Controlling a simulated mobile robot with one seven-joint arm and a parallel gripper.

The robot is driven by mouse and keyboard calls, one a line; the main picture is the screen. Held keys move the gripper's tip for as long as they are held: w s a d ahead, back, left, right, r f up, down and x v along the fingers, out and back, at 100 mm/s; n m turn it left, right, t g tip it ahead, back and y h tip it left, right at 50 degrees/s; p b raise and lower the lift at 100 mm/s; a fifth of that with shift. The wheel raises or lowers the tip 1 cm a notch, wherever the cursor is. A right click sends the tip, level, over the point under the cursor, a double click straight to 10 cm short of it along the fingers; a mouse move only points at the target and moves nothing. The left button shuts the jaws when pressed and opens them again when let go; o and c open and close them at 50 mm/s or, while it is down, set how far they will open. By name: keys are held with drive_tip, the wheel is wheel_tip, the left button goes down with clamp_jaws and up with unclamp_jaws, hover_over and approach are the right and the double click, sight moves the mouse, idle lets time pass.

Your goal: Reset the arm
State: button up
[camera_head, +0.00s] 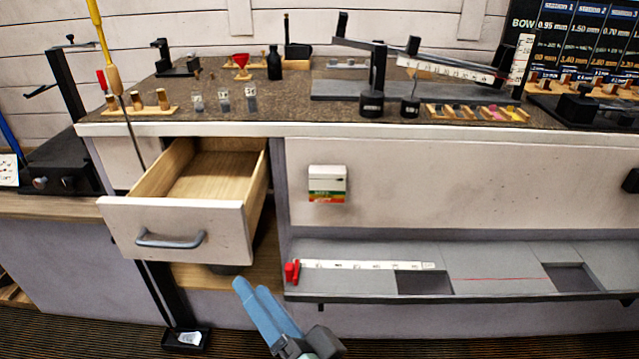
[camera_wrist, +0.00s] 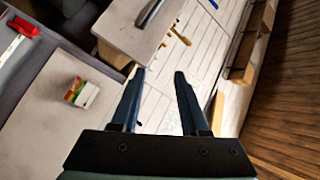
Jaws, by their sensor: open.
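My gripper (camera_head: 262,305) shows at the bottom centre of the head view, low in front of the bench. Its blue fingers point up and to the left, below and right of the open drawer (camera_head: 180,227). In the wrist view my gripper (camera_wrist: 160,75) has its two dark fingers apart, with nothing between them. The drawer front (camera_wrist: 140,28) lies just beyond the fingertips there. The drawer is pulled out, and the part of its inside that I see looks empty.
The bench top (camera_head: 300,100) carries bottles, weights (camera_head: 371,104), a balance beam and wooden racks. A small box (camera_head: 327,184) sits on the bench's front panel. A grey shelf (camera_head: 500,262) with a red stop (camera_head: 292,272) juts out below. A golf club (camera_head: 111,78) stands at the left.

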drive_tip(key=w+d+r+n+t+h, duration=0.2)
drive_tip(key=r+t, duration=0.1)
drive_tip(key=r, duration=0.7)
drive_tip(key=w+d+r+n+t+h, duration=0.1)
drive_tip(key=w+r+n+t+h, duration=0.15)
drive_tip(key=r, duration=0.75)
drive_tip(key=s+d+r+t+h, duration=0.25)
drive_tip(key=s+r+t, duration=0.2)
drive_tip(key=r, duration=0.55)
drive_tip(key=s+d+r+t+h, duration=0.25)
drive_tip(key=s+r+h, duration=0.2)
drive_tip(key=r, duration=0.45)
wheel_tip(320, 180, up, 27)
drive_tip(key=p, duration=2.7)
drive_tip(key=shift+s+a+r+m, duration=0.15)
drive_tip(key=shift+s+a+m, duration=0.1)
drive_tip(key=shift+m, duration=0.2)
drive_tip(key=shift+w, duration=0.1)
